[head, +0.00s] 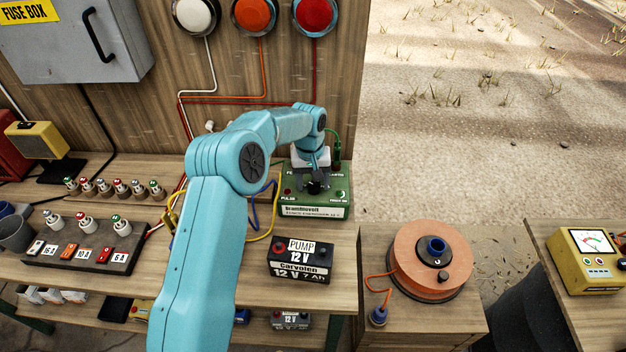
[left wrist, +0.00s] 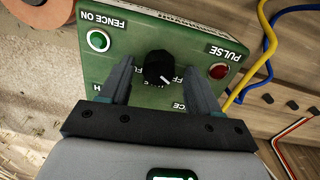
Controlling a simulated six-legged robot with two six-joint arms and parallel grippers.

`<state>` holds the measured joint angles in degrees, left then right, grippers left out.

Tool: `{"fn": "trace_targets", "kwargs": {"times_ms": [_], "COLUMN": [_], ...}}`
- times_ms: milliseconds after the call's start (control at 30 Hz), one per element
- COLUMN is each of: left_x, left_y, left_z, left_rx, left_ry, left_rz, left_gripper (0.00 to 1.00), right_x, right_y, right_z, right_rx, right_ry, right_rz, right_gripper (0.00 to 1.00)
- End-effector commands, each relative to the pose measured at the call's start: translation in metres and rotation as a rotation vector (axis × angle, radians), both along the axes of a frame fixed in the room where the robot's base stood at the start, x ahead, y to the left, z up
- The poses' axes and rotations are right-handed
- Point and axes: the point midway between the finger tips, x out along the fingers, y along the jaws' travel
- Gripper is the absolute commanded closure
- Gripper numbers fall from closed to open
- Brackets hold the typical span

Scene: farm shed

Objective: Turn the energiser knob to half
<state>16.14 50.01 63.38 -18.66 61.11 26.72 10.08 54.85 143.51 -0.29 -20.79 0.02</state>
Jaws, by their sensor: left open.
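The energiser is a green box (head: 335,207) on the bench, labelled Bramblevolt. It fills much of the left wrist view (left wrist: 75,14), upside down. Its black knob (left wrist: 158,67) has a white mark towards the lower right in that view; the scale lettering around it is partly hidden. My left gripper (head: 314,186) is over the energiser's panel. Its fingers (left wrist: 159,78) are open, one on each side of the knob, with visible gaps. In the head view the gripper largely hides the knob. My right gripper is not in view.
A green FENCE ON lamp (left wrist: 98,41) and a red PULSE lamp (left wrist: 218,71) flank the knob. A black pump battery (head: 300,262) stands in front of the energiser. Blue and yellow cables (left wrist: 264,50) run beside it. An orange reel (head: 433,255) sits to the right.

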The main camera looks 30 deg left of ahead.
Motion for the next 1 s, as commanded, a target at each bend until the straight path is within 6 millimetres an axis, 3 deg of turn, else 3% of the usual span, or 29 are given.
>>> {"fn": "trace_targets", "kwargs": {"times_ms": [67, 100, 267, 667, 1000], "left_x": [0.000, 0.000, 0.000, 0.000, 0.001], "left_y": [0.000, 0.000, -0.001, 0.000, -0.001], "left_z": [0.000, 0.000, 0.000, 0.000, 0.000], "left_rx": [0.000, 0.000, 0.000, 0.000, 0.001], "left_ry": [0.000, 0.000, 0.000, 0.000, -0.002], "left_rz": [-0.001, -0.001, -0.001, -0.057, -0.311], "left_gripper": [0.38, 0.44, 0.94, 0.94, 0.94], "right_x": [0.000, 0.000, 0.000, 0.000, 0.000], "right_y": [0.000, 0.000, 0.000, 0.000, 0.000], "right_z": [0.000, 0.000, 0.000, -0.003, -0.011], "right_rx": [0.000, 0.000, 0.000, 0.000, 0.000], "right_ry": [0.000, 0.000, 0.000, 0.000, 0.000], "right_rz": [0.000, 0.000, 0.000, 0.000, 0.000], "right_gripper": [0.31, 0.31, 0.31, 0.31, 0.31]}}
